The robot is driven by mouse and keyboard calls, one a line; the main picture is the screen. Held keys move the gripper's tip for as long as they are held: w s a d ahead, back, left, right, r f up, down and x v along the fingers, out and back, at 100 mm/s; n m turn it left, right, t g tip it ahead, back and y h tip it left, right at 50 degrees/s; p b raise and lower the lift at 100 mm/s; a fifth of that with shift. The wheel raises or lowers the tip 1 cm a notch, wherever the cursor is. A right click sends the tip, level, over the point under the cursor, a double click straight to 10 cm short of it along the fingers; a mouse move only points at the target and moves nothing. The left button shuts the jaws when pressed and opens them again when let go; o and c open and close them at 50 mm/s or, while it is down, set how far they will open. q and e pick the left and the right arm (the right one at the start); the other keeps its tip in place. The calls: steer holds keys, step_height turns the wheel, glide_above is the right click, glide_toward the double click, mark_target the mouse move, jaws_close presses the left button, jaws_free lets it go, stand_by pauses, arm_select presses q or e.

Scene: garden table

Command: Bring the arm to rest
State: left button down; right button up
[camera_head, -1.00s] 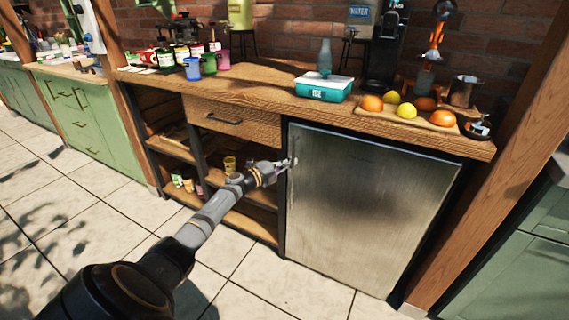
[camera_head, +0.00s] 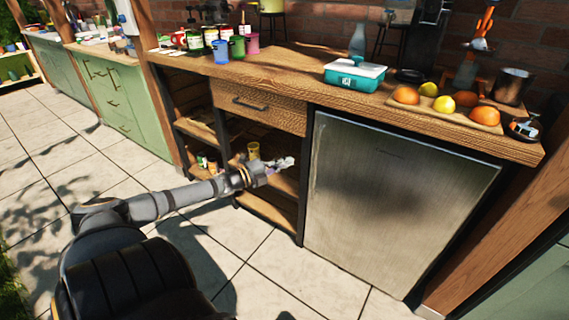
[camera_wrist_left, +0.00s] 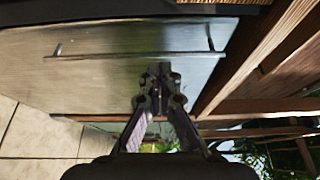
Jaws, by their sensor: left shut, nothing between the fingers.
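My left gripper (camera_head: 284,163) is shut and empty. In the head view it shows in front of the open shelves, left of the steel fridge door (camera_head: 385,205). In the left wrist view its two fingers (camera_wrist_left: 158,80) are together, with the fridge door (camera_wrist_left: 100,80) and its bar handle (camera_wrist_left: 130,55) beyond them. The fingers look apart from the handle. The fridge door looks shut in the head view. My left arm reaches in from the lower left. My right gripper is not in view.
The wooden counter (camera_head: 300,72) holds a teal box (camera_head: 354,75), fruit on a board (camera_head: 447,108), a metal cup (camera_head: 511,86) and several mugs. A drawer (camera_head: 258,105) sits above shelves holding a yellow cup (camera_head: 253,150). The tiled floor (camera_head: 60,180) at left is clear.

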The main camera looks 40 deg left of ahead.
arm_select(q)
steer(key=shift+s, duration=0.2)
stand_by(0.3)
